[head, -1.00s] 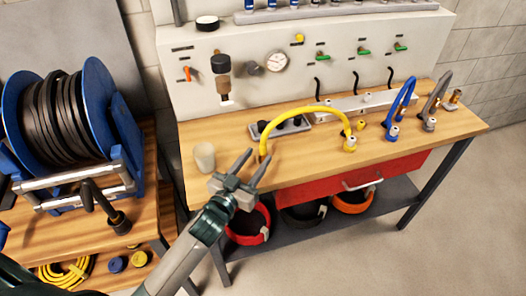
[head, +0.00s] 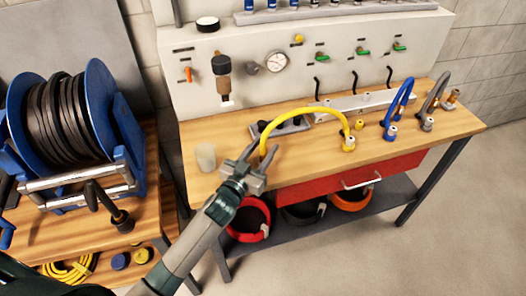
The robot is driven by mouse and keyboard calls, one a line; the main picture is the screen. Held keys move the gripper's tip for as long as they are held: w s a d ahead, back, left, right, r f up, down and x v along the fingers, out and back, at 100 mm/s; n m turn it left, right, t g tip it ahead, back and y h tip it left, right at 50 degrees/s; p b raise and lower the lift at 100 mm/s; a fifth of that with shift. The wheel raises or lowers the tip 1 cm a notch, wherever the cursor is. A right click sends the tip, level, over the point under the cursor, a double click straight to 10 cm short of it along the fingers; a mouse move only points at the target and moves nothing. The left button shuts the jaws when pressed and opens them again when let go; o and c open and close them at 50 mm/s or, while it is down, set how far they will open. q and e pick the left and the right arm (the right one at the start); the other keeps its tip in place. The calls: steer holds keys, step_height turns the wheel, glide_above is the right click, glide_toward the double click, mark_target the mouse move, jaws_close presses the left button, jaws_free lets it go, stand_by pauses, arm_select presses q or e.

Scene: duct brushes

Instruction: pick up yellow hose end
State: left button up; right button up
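The yellow hose (head: 303,111) arches over the wooden workbench. Its right end is a yellow and white fitting (head: 349,144) standing on the bench top. Its left end comes down near the bench's front edge, at my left gripper (head: 260,150). The gripper's two fingers are spread, with the hose's left end between or just behind them. I cannot tell whether they touch it. The tip of that hose end is partly hidden by the gripper. My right gripper is not in view.
A translucent cup (head: 205,157) stands left of the gripper. A dark tray (head: 281,131) lies under the arch. Blue (head: 400,105) and grey (head: 436,100) hoses stand farther right. A blue hose reel (head: 97,105) is at the left. A red drawer (head: 340,180) is below the bench top.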

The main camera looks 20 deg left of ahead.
mark_target(263, 144)
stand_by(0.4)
arm_select(q)
jaws_close()
steer(key=shift+r, duration=0.15)
